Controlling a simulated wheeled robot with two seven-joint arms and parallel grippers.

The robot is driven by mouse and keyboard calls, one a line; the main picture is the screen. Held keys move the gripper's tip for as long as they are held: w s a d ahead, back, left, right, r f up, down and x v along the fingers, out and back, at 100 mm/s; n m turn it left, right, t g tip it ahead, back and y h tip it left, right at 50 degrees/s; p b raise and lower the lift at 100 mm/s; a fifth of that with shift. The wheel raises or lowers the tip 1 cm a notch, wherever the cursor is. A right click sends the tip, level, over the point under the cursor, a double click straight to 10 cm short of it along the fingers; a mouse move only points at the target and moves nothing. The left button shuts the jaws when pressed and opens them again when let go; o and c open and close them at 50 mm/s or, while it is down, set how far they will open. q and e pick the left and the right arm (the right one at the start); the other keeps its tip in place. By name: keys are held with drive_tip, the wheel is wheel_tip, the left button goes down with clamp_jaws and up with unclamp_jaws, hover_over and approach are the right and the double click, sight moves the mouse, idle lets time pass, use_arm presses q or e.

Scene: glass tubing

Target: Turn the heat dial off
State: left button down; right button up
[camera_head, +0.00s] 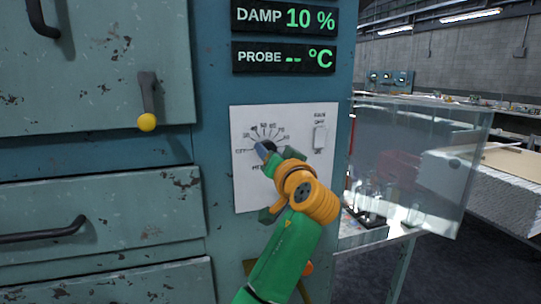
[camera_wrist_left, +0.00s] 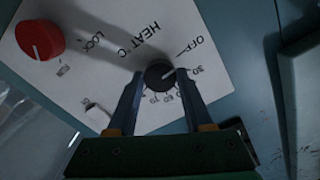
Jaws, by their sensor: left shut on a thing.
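The heat dial (camera_wrist_left: 157,73) is a round black knob on a white panel (camera_head: 243,185), marked HEAT °C with a printed scale from OFF through rising numbers. In the left wrist view its white pointer line is near the 30 mark, beside OFF. My left gripper (camera_head: 267,152) is at the panel in the head view, its fingers one on each side of the dial, shut on it. In the head view the gripper mostly hides the dial. My right gripper is in neither view.
A white FAN switch (camera_head: 320,137) is right of the dial. A red knob (camera_wrist_left: 39,39) by LOCK shows in the wrist view. Displays above read DAMP 10 % (camera_head: 293,18) and PROBE -- °C (camera_head: 288,57). A yellow-tipped lever (camera_head: 147,122) is left; a clear glass panel (camera_head: 415,160) juts out right.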

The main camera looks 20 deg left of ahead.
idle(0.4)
use_arm(q)
drive_tip(key=shift+c, duration=1.4)
unclamp_jaws()
drive_tip(key=b+v, duration=0.3)
drive_tip(key=v, duration=0.4)
